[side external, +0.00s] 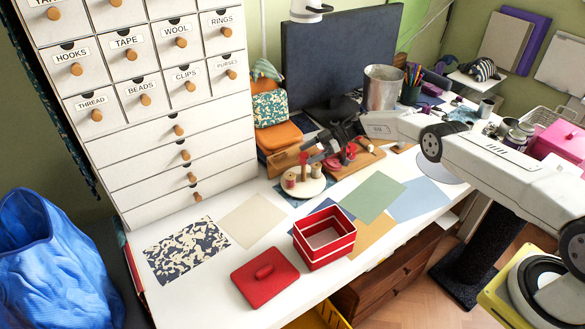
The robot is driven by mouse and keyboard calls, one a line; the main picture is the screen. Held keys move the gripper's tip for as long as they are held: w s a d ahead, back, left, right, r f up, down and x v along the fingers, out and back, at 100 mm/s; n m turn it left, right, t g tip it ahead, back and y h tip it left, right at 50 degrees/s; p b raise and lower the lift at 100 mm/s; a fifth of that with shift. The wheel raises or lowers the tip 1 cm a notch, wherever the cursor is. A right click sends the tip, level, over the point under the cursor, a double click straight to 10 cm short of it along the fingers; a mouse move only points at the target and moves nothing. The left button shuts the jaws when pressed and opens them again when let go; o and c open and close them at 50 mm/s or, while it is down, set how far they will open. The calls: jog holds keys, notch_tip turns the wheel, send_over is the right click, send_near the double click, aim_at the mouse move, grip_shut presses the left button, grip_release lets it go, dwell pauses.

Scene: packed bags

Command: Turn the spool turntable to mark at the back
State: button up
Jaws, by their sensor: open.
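The spool turntable (292,187) is a round cream disc near the back of the white desk. My gripper (318,150) is dark and open, just above the turntable's back right side. I cannot tell whether it touches a spool. No mark at the back can be made out; the gripper and the things behind the disc hide that area.
A red open box (324,237) and its red lid (265,278) lie in front. Coloured sheets, such as a green one (373,197), lie flat nearby. A wooden stand (357,160) is right of the turntable. Stacked bags (278,135) and a white drawer cabinet (150,100) stand behind and left.

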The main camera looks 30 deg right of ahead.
jog(key=shift+v, duration=2.75)
jog(key=shift+r, duration=0.1)
